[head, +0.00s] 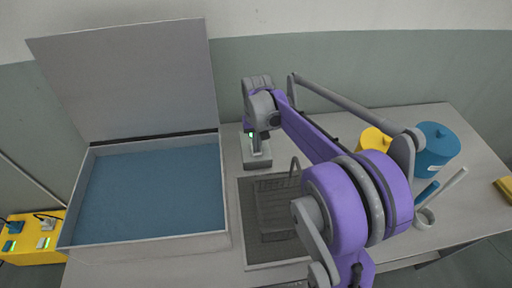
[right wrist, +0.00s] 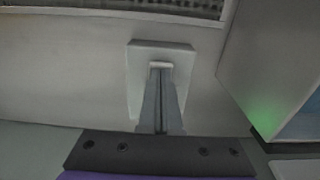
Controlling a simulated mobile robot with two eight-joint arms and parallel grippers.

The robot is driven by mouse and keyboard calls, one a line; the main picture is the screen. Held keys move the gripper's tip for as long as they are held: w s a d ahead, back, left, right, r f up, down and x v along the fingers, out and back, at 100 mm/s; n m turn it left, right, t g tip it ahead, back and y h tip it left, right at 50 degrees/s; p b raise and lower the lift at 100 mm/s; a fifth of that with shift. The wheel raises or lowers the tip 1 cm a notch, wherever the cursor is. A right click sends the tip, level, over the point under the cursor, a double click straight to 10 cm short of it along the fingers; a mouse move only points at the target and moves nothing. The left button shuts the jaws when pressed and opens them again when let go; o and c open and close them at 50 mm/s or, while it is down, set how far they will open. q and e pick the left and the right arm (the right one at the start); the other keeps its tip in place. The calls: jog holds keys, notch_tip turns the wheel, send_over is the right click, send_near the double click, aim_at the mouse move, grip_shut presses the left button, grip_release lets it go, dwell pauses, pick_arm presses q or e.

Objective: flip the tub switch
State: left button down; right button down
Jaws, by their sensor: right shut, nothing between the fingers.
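The tub (head: 150,243) stands at the left, filled with blue liquid, its grey lid (head: 135,80) raised at the back. A small grey switch box (head: 256,163) sits just right of the tub; in the right wrist view it is a pale block (right wrist: 140,72) with a light switch piece (right wrist: 161,65) on it. My right gripper (head: 259,150) is over this box, shut and empty. In the right wrist view its fingertips (right wrist: 161,72) are at the switch piece; whether they touch cannot be told. A small green light (head: 250,134) shows beside the gripper. My left gripper is out of view.
A wire basket (head: 275,215) with a handle rests on a dark mat (head: 250,250) right of the tub. A blue canister (head: 435,150) and a yellow container (head: 374,141) stand at the right. A yellow power strip (head: 35,255) with plugs lies at lower left.

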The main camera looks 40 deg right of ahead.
jog(key=shift+f, duration=0.3)
jog(key=shift+r, duration=0.1)
jog(key=shift+r+p, duration=2.05)
jog(key=shift+r, duration=1.4)
jog(key=shift+a, duration=0.1)
jog(key=s+a+f+n+t, duration=0.1)
jog(key=s+a+n, duration=0.1)
jog(key=s+a, duration=0.3)
jog(key=s+a+f+n+t, duration=0.1)
jog(key=s+a+n+t, duration=0.1)
jog(key=s+a, duration=0.4)
jog(key=s+a+f+n+t, duration=0.1)
jog(key=s+a+t, duration=0.1)
jog(key=s+a, duration=0.4)
jog(key=shift+f+n, duration=0.3)
jog(key=shift+n, duration=0.1)
